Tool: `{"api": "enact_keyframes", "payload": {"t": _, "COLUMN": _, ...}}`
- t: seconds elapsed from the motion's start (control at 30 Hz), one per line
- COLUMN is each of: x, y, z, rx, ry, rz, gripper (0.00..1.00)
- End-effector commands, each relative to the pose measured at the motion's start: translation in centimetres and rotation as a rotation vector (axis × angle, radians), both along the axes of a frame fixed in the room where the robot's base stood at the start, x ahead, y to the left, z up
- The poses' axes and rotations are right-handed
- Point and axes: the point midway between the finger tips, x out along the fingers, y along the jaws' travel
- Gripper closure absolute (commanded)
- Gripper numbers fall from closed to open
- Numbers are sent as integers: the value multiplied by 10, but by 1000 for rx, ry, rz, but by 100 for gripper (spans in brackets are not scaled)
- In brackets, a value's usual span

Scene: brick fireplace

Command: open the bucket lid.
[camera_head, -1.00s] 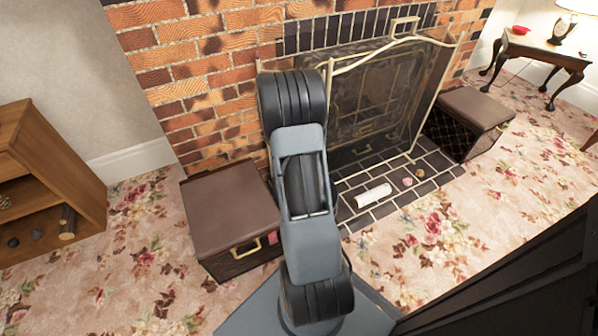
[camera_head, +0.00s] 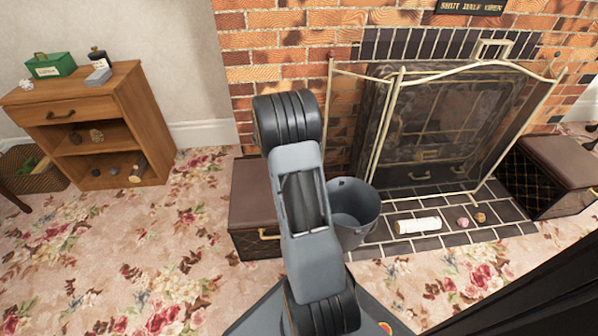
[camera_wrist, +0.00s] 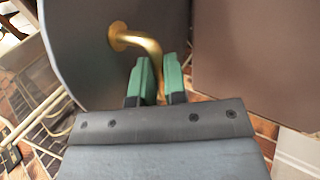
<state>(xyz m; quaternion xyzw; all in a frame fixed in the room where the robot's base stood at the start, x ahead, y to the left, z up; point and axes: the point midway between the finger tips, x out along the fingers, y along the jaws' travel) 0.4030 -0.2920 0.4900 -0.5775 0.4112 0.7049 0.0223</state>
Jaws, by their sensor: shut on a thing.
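The grey bucket (camera_head: 352,214) stands on the floor between the brown box and the hearth, partly behind my arm. Its top is open and I can see inside. In the wrist view, a dark grey lid (camera_wrist: 85,55) with a curved edge fills the upper left, with a bent gold handle (camera_wrist: 122,37) on its face. My gripper (camera_wrist: 158,68) has green fingertips closed on the handle. The gripper and lid are hidden behind my arm in the head view.
A brown padded box (camera_head: 250,200) stands left of the bucket. A gold-framed fire screen (camera_head: 440,130) stands behind the tiled hearth (camera_head: 445,240), which holds a white roll (camera_head: 417,225). A wooden cabinet (camera_head: 95,130) is at left. Patterned carpet in front is clear.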

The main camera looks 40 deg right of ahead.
Motion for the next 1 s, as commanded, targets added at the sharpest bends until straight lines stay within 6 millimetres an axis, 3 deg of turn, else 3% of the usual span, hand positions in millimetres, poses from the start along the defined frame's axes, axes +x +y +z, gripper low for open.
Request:
{"api": "enact_keyframes", "payload": {"t": 0.03, "x": -4, "y": 1, "z": -8, "rx": 4, "ry": 16, "rz": -10, "gripper": 100}}
{"api": "enact_keyframes", "payload": {"t": 0.53, "x": -4, "y": 0, "z": -8, "rx": -9, "ry": 23, "rz": -20, "gripper": 100}}
{"api": "enact_keyframes", "payload": {"t": 0.57, "x": -4, "y": 0, "z": -8, "rx": -8, "ry": 24, "rz": -19, "gripper": 86}}
{"api": "enact_keyframes", "payload": {"t": 0.8, "x": -1, "y": 1, "z": -5, "rx": -12, "ry": 20, "rz": -13, "gripper": 63}}
{"api": "enact_keyframes", "payload": {"t": 1.0, "x": -1, "y": 1, "z": -4, "rx": -14, "ry": 17, "rz": -11, "gripper": 62}}
